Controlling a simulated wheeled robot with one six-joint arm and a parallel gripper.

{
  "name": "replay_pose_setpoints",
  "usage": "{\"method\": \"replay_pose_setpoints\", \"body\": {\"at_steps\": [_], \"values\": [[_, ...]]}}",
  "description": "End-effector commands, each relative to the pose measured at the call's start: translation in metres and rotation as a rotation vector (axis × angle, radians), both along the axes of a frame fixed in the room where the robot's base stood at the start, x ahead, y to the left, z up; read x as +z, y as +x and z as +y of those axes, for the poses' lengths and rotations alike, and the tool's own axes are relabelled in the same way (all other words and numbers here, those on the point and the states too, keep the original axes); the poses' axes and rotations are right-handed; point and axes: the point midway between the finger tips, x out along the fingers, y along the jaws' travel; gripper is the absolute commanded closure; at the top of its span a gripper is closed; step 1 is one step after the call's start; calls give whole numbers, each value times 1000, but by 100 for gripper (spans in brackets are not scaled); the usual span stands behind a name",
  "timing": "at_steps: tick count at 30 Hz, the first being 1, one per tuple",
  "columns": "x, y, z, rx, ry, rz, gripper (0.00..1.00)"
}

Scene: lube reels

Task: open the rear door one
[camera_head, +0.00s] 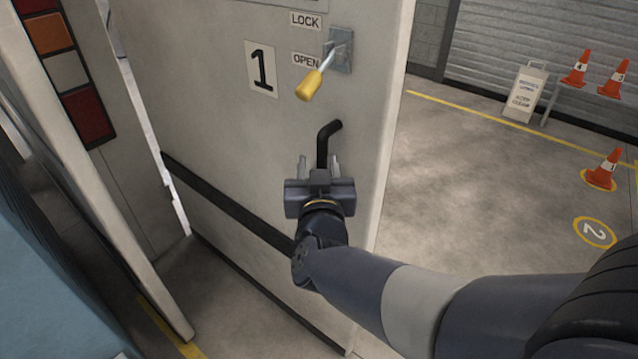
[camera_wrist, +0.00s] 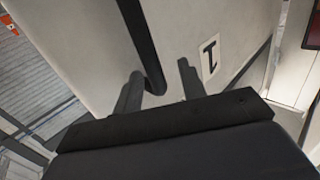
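Rear door one (camera_head: 235,135) is a pale panel with a black "1" label, and it also shows in the wrist view (camera_wrist: 85,50). A bright narrow gap shows along its left side, by the tail-light panel. The yellow-tipped latch lever (camera_head: 309,86) slants down-left beside the "OPEN" label, below "LOCK". The black bar handle (camera_head: 324,140) sits below the lever. My gripper (camera_head: 320,164) is at the handle's lower part, fingers apart. In the wrist view the handle (camera_wrist: 140,40) runs down between the fingers (camera_wrist: 158,82), with gaps visible on both sides.
A tail-light panel (camera_head: 62,65) stands at the left. The floor to the right of the door is open.

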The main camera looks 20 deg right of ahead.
Motion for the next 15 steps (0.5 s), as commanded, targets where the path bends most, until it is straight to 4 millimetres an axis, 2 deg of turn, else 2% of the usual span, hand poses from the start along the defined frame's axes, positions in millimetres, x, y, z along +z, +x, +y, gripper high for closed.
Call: {"method": "replay_pose_setpoints", "body": {"at_steps": [3, 9, 15], "values": [[3, -23, 8, 6, 2, -3, 61], [3, -50, 16, 5, 1, -2, 61], [2, -65, 21, 3, 0, -3, 61]]}}
